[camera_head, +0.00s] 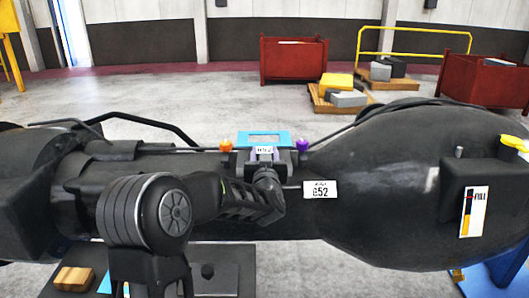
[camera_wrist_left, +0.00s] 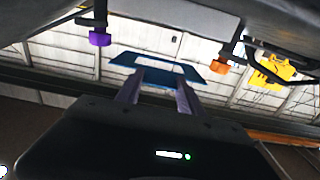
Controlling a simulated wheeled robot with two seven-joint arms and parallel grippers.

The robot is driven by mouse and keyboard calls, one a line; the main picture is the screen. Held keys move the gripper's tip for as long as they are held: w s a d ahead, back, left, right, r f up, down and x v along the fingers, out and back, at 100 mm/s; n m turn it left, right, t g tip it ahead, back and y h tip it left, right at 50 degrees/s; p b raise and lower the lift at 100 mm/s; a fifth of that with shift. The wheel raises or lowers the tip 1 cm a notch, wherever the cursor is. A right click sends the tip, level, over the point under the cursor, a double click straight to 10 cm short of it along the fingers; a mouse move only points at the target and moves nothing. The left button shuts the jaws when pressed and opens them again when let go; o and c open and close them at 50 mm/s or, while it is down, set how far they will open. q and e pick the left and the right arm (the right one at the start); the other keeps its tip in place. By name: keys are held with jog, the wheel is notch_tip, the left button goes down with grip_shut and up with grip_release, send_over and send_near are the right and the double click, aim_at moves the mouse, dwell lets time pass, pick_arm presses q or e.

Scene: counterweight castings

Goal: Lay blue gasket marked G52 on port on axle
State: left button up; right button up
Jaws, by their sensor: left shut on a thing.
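The blue gasket (camera_head: 243,137) is a flat rectangular frame with a small G52 tag on its near side. It sits at the top of the axle (camera_head: 300,222), between an orange knob (camera_head: 226,146) and a purple knob (camera_head: 302,144). My left gripper (camera_head: 264,153) is shut on its near edge. In the left wrist view the gasket (camera_wrist_left: 194,74) is between the fingertips (camera_wrist_left: 158,76), with an open centre. I cannot tell whether it touches the port, which is hidden. A white G52 label (camera_head: 320,190) is on the axle's front. My right gripper is out of view.
The axle's wide round housing (camera_head: 390,190) fills the right, with a FILL gauge (camera_head: 474,212) and yellow cap (camera_head: 514,143). Red bins (camera_head: 293,62) and a pallet with blocks (camera_head: 340,92) stand behind. A wooden block (camera_head: 74,279) lies at lower left.

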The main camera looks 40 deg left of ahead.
pick_arm(q)
jog(key=shift+w+a+f, duration=0.1)
jog(key=shift+f, duration=0.1)
jog(key=shift+f+b, duration=0.15)
jog(key=shift+b, duration=0.25)
jog(key=shift+f+b, duration=0.65)
jog(key=shift+f, duration=0.05)
jog(key=shift+f+b, duration=1.65)
jog(key=shift+f, duration=0.15)
jog(key=shift+b, duration=0.3)
jog(key=shift+f+b, duration=0.65)
jog(key=shift+f, duration=0.05)
jog(key=o, duration=1.4)
